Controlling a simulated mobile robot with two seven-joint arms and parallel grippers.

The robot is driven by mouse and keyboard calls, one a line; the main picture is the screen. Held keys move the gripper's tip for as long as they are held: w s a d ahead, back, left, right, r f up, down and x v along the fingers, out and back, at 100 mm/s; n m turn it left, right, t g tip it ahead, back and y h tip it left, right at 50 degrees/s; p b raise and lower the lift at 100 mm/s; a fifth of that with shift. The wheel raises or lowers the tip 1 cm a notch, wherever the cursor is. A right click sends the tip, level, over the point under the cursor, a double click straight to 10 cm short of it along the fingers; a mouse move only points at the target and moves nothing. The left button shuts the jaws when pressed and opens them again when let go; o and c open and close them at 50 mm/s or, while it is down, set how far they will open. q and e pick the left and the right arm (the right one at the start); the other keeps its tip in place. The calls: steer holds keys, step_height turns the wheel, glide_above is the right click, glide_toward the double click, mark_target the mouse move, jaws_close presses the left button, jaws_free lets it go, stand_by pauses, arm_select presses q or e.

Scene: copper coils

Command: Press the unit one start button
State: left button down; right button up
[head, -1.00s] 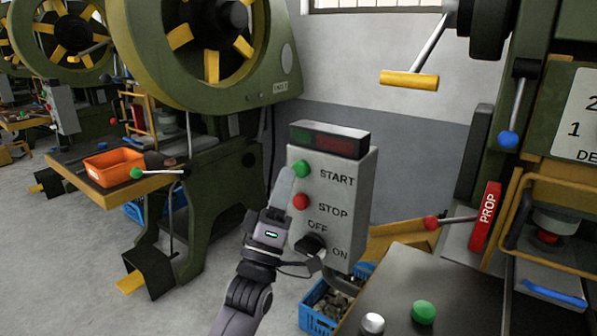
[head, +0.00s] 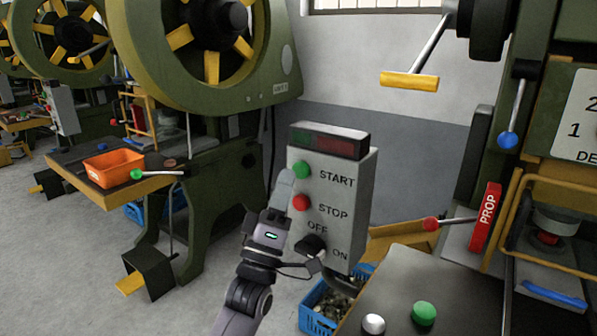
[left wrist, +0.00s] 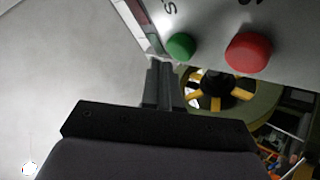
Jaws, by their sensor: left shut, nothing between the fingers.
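The grey control box (head: 353,185) carries a green button (head: 301,169) labelled START, a red button (head: 301,202) labelled STOP and a black OFF/ON switch (head: 311,245). My left gripper (head: 285,178) is shut and empty, its fingertips pointing up just left of and below the green button in the head view. In the left wrist view the fingers (left wrist: 165,75) end close to the green button (left wrist: 181,46), and the red button (left wrist: 248,52) is to its right. I cannot tell whether the fingers touch the box. My right gripper is out of view.
A dark display (head: 329,141) tops the box. A blue crate (head: 318,317) of metal pieces stands below it. A dark worktop (head: 445,275) with a green button (head: 424,313) is at lower right. A green press (head: 225,95) stands behind on the left.

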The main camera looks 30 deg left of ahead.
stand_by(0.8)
arm_select(q)
steer(key=shift+w, duration=0.45)
steer(key=shift+w, duration=0.45)
stand_by(0.6)
steer(key=shift+s, duration=0.9)
steer(key=shift+p, duration=0.3)
steer(key=s+p, duration=0.1)
steer(key=s, duration=0.4)
steer(key=shift+a+p, duration=0.2)
steer(key=shift+p, duration=0.2)
